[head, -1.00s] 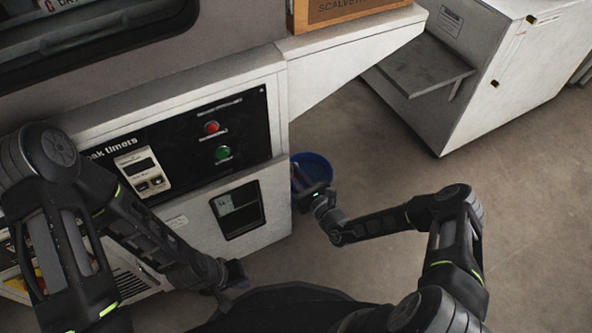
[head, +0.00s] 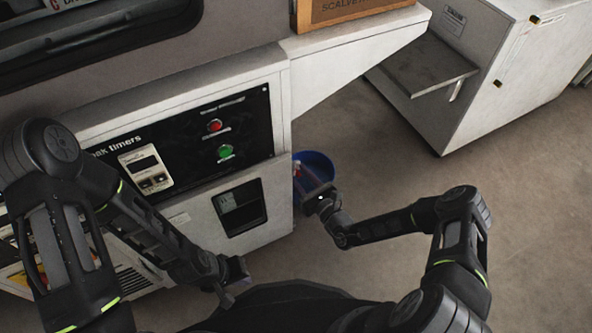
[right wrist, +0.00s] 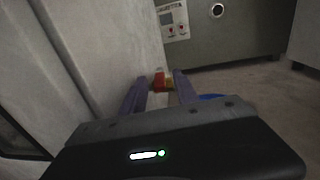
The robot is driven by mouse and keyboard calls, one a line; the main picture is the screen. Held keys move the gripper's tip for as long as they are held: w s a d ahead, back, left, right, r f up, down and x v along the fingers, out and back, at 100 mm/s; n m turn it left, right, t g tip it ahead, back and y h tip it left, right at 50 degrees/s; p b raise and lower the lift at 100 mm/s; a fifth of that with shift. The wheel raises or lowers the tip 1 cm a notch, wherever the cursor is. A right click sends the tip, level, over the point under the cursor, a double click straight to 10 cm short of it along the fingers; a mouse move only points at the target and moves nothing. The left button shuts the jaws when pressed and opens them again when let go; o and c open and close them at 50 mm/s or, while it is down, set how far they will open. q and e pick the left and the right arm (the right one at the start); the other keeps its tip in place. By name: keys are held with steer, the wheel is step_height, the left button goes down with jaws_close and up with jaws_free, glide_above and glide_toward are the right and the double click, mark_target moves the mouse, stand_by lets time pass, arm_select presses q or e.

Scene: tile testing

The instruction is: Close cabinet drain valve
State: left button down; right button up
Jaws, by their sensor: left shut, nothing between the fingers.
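The drain valve shows a red handle and a brass-coloured body (right wrist: 160,82) in the right wrist view, low beside the cabinet's pale side wall. In the head view a small red part of it (head: 296,168) shows at the cabinet's right edge. The cabinet (head: 265,195) is pale with a black control panel. My right gripper (right wrist: 159,84) has its two fingers apart, with the valve seen in line with the gap; I cannot tell whether they touch it. In the head view my right gripper (head: 306,193) is beside the cabinet edge. My left gripper (head: 236,290) is shut and empty before the cabinet front.
A blue basin (head: 318,168) stands on the floor by the valve, partly hidden by my right gripper. Another pale cabinet with a shelf (head: 425,65) stands at the upper right. The floor (head: 385,155) between is clear. A wooden box (head: 340,12) sits on the worktop.

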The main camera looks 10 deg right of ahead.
steer(key=p+v, duration=0.1)
steer(key=v, duration=0.5)
steer(key=shift+s, duration=0.1)
